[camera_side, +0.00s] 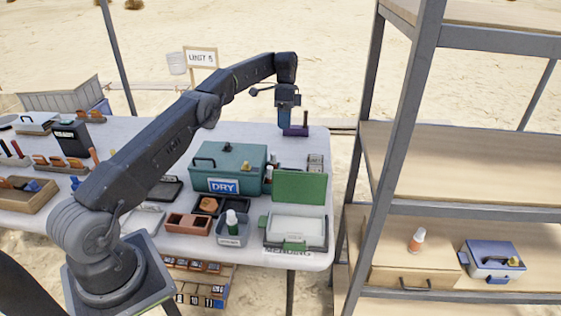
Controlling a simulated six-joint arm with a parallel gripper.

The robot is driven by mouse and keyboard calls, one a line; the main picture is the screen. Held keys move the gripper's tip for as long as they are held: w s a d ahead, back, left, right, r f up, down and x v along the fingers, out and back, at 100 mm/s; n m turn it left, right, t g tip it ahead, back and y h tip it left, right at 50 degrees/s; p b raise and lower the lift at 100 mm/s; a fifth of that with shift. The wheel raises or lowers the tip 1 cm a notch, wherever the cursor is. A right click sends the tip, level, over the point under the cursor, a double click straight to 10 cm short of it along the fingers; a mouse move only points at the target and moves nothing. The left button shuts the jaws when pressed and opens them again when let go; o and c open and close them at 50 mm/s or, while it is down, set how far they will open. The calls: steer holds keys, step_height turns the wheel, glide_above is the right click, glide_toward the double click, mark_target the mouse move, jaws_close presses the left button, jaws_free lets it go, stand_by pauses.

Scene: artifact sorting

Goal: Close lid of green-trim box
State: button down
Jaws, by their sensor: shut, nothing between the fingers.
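The green-trim box (296,233) sits at the front right of the white table, above a printed label on the table edge. Its green lid (299,187) stands up at the back, so the box is open. The inside looks pale, and its contents are not clear. A green latch shows at its front. My gripper (288,127) is shut and empty, pointing down near the back right of the table. It is behind the lid and well apart from it.
A teal box marked DRY (228,168) stands left of the lid. A metal shelf (400,150) rises close to the table's right.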

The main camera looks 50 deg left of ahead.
steer(key=shift+s+d+f, duration=0.95)
steer(key=shift+f, duration=0.45)
steer(key=shift+s+d+f, duration=1)
steer(key=shift+f, duration=0.45)
steer(key=shift+s+d+f, duration=0.95)
steer(key=shift+f, duration=0.45)
